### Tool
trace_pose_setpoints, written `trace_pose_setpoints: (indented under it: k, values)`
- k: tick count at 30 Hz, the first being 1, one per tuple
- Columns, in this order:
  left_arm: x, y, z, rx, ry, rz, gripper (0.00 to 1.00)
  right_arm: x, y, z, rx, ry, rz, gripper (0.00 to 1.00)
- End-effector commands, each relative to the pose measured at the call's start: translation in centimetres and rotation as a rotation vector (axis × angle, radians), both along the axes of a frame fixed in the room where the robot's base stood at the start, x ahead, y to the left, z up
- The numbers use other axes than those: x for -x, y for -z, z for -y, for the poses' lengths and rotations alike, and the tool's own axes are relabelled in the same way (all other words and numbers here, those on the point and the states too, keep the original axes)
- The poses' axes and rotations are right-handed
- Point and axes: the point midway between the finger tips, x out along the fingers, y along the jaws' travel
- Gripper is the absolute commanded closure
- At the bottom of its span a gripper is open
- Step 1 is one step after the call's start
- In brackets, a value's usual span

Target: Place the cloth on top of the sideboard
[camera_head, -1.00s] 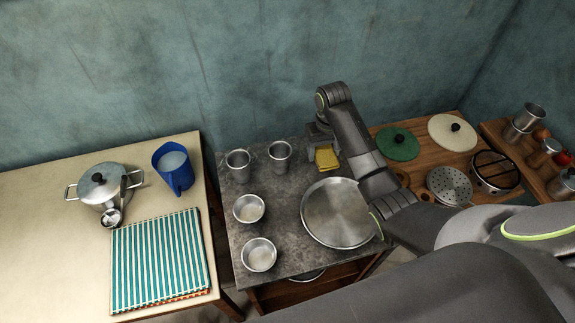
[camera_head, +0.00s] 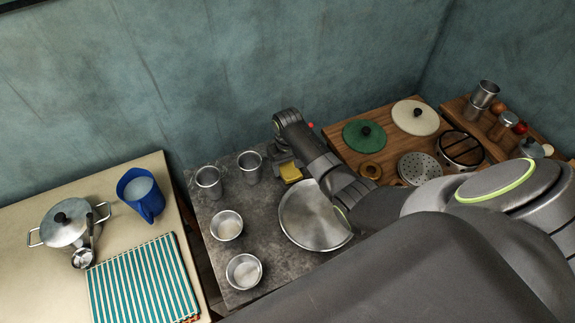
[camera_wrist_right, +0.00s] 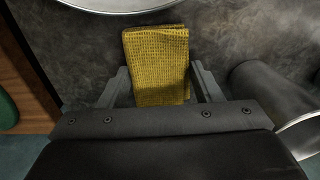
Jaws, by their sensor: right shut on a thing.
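The yellow woven cloth (camera_head: 291,173) is at the back right of the grey stone-topped unit (camera_head: 262,212), behind a round metal plate. My right gripper (camera_head: 282,165) is at the cloth from the back. In the right wrist view the folded cloth (camera_wrist_right: 158,50) sits between the two fingers (camera_wrist_right: 160,82), which are shut on it. The cloth is on or just above the grey top; I cannot tell which. Which piece of furniture is the sideboard is not clear from the views. My left gripper is not in view.
The round metal plate (camera_head: 310,222) and metal cups (camera_head: 209,182) share the grey top. The wooden board (camera_head: 352,160) at right holds lids and a strainer.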

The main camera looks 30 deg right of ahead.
Motion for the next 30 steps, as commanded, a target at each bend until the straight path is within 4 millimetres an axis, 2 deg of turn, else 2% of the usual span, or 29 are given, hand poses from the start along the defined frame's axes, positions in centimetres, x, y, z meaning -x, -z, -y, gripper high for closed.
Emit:
trace_pose_setpoints:
  k: [12, 13, 17, 26, 30]
  values:
    - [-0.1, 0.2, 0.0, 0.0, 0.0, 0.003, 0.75, 0.0, 0.6, 0.0, 0.0, 0.0, 0.0, 0.63]
    - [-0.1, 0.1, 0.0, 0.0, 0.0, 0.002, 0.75, 0.0, 0.6, 0.0, 0.0, 0.0, 0.001, 0.39]
    - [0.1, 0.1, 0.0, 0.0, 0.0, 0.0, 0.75, 0.0, 0.5, 0.0, 0.0, 0.0, 0.001, 0.22]
    - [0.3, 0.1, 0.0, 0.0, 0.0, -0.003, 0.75, 0.0, 0.4, 0.0, 0.0, 0.0, 0.001, 0.2]
    - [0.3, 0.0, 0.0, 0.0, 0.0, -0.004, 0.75, -0.1, -0.5, 0.0, 0.001, 0.0, 0.004, 0.2]
